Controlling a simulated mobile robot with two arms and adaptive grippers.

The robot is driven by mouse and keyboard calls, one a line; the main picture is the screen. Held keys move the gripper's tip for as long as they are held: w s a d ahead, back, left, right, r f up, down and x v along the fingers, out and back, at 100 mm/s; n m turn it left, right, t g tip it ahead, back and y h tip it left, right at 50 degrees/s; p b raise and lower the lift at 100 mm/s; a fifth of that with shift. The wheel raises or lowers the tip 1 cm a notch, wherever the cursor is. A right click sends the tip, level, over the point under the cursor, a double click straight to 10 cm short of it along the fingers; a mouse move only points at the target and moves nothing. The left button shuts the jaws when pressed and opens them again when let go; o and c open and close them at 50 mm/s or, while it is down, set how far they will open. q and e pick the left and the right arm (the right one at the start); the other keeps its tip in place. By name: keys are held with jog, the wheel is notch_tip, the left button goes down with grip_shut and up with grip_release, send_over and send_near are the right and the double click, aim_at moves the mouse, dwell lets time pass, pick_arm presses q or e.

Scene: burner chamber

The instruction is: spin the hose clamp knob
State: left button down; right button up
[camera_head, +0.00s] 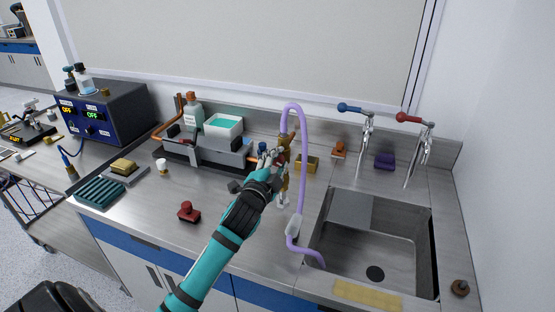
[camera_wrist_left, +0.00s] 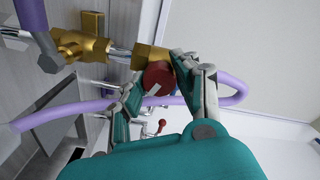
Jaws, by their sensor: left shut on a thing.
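My left gripper (camera_head: 270,158) reaches the brass fitting (camera_head: 284,180) with the purple hose (camera_head: 301,165) beside the sink. In the left wrist view its two fingers (camera_wrist_left: 156,82) are closed on a round red knob (camera_wrist_left: 158,74) with a pale mark, at the end of the brass fitting (camera_wrist_left: 148,55). The purple hose (camera_wrist_left: 90,113) passes behind the fingers. The knob is mostly hidden by my gripper in the head view. The hose arches up from the fitting and its lower end hangs over the sink's left edge. My right gripper is not in view.
The sink (camera_head: 375,245) lies to the right, with a blue-handled tap (camera_head: 365,125) and a red-handled tap (camera_head: 420,150) behind it. A red object (camera_head: 188,212) sits on the counter left of my arm.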

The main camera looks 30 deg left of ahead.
pick_arm(q)
jog(key=shift+f+n, duration=0.1)
jog(key=shift+n, duration=0.4)
jog(key=c, duration=1)
grip_release()
jog(key=shift+o, duration=0.2)
jog(key=v, duration=1.2)
